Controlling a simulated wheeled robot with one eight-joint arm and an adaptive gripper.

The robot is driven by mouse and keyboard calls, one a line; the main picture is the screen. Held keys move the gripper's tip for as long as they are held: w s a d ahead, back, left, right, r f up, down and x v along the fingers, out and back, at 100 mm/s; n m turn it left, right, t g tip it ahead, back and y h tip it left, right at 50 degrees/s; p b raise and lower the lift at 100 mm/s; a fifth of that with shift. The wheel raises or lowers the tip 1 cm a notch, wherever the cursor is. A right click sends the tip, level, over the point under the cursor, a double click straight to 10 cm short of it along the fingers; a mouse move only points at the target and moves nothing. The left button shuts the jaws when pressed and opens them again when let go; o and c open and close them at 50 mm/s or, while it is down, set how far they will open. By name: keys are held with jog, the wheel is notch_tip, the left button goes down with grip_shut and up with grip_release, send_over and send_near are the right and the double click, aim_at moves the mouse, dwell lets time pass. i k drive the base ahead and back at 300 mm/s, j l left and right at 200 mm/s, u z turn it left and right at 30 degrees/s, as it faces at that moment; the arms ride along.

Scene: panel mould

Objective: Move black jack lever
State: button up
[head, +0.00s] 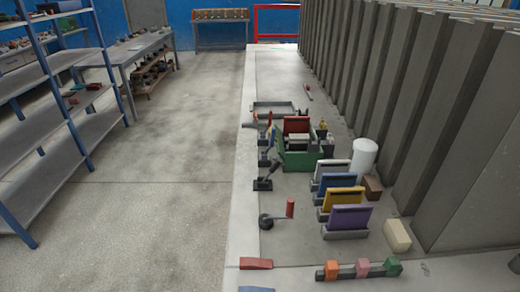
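A small black device with a tilted black lever (271,171) stands near the left edge of the long pale ledge, in the middle of the head view. Its dark base (262,184) rests on the ledge, and the lever leans up to the right. It looks like the black jack lever, but it is too small to be sure. My gripper is not in view, and nothing is seen touching the lever.
Just behind it is a green crate (300,160). Tall grey panels (465,130) line the right.

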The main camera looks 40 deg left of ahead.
aim_at(277, 164)
jog(key=i+u, duration=0.15)
jog(key=u, duration=0.3)
jog(key=i+u, duration=0.2)
jog(key=u, duration=0.25)
jog(key=i+l+u, duration=0.15)
jog(key=u, duration=0.3)
jog(key=i+l+u, duration=0.15)
jog(key=u, duration=0.3)
jog(key=l+u, duration=0.25)
jog(key=l, duration=0.3)
jog(key=k, duration=0.05)
